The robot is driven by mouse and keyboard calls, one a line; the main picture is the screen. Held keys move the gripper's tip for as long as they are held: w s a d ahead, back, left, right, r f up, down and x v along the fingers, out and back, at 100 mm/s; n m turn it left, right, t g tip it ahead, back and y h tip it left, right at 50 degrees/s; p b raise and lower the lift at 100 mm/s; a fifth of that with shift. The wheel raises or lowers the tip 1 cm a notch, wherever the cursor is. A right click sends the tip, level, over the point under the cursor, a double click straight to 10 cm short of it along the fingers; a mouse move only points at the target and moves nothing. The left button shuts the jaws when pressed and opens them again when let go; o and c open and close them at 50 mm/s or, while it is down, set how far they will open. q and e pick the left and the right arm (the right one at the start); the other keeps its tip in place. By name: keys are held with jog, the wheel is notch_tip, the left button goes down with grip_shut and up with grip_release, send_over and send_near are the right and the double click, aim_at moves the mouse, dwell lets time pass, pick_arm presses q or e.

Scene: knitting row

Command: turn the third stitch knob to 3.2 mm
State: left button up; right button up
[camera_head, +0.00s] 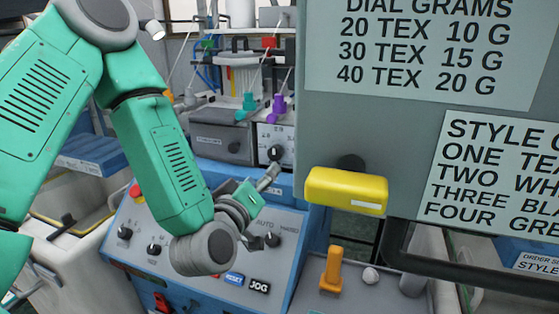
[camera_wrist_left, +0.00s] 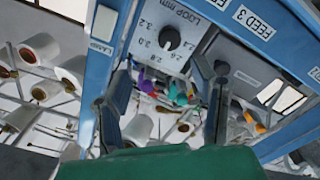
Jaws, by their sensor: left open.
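In the head view the black knob (camera_head: 276,153) sits low on a white panel. My left gripper (camera_head: 268,178) is just below and in front of it, apart from it. In the left wrist view its open, empty fingers (camera_wrist_left: 163,80) stand apart below the dial. My right gripper is not in view.
A grey board with text sheets (camera_head: 420,45) and a yellow handle (camera_head: 346,191) stands close on the right. Below my gripper is a blue-edged control panel (camera_head: 205,278) with knobs and buttons. Purple and green parts (camera_head: 279,108) stand above the dial. White cones (camera_wrist_left: 40,48) show beyond.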

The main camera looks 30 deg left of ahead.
aim_at(272, 155)
pick_arm(q)
jog(key=w+a, duration=0.1)
jog(key=w, duration=0.2)
jog(key=w+a+p, duration=0.1)
jog(key=w+a, duration=0.1)
jog(key=w, duration=0.1)
jog(key=w+a+p, duration=0.1)
jog(key=w+a, duration=0.1)
jog(key=w, duration=0.1)
jog(key=shift+w+a+f, duration=0.2)
jog(key=shift+w+f, duration=0.15)
jog(key=shift+w+r, duration=0.2)
jog(key=shift+w+d+r, duration=0.1)
jog(key=shift+w+d, duration=0.75)
jog(key=shift+d, duration=0.1)
jog(key=shift+w+d+f, duration=0.15)
jog(key=shift+w+f, duration=0.05)
jog(key=shift+s+a, duration=0.15)
jog(key=shift+a, duration=0.2)
jog(key=c, duration=0.5)
jog(key=shift+s+a, duration=0.15)
jog(key=shift+a, duration=0.15)
jog(key=c, duration=0.5)
jog(key=shift+a, duration=0.15)
jog(key=shift+c, duration=0.6)
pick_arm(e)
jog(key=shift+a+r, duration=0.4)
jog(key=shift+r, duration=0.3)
